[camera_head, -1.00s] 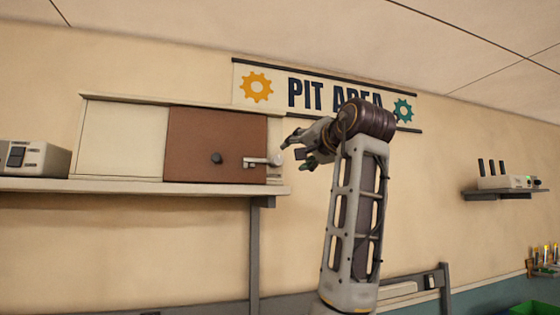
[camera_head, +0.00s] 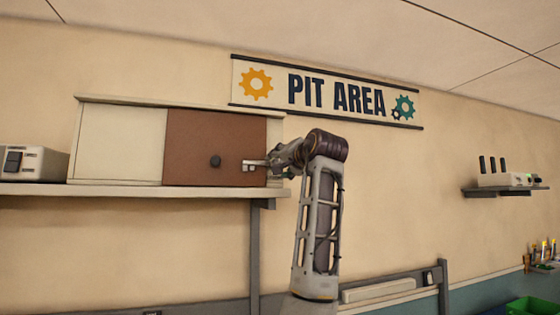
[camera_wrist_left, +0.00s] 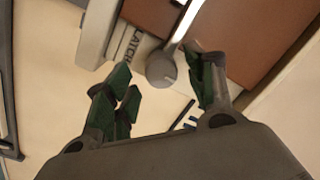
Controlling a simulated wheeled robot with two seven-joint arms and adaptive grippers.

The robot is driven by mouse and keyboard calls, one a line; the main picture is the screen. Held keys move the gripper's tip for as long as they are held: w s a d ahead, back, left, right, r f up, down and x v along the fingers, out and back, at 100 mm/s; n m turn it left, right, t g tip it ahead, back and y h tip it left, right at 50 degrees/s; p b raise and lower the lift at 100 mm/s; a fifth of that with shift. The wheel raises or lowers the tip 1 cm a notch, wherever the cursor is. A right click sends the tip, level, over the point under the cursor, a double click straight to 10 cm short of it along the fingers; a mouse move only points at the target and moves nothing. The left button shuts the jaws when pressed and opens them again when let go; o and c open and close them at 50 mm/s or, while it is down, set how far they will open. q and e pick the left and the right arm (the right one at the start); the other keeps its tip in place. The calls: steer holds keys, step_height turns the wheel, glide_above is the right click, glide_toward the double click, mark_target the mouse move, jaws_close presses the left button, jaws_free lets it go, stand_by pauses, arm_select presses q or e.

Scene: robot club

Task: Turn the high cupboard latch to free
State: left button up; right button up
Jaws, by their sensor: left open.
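In the left wrist view the latch has a round grey hub (camera_wrist_left: 160,69) and a bright bar running off the top. My left gripper (camera_head: 281,162) is at the latch's right end. In the left wrist view its green-padded fingers (camera_wrist_left: 164,92) are open, with the hub between and just beyond their tips. I cannot tell whether they touch it. My right gripper is not in view.
A shelf (camera_head: 130,190) carries the cupboard, with a white device (camera_head: 38,164) at its left. A grey bracket (camera_head: 255,255) stands below. A sign (camera_head: 325,93) hangs above right. Lettering beside the latch (camera_wrist_left: 126,43) shows in the wrist view. The wall to the right is free up to a small shelf (camera_head: 500,191).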

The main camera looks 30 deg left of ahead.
arm_select(q)
steer(key=shift+w+a, duration=0.4)
steer(key=shift+a, duration=0.15)
jaws_close()
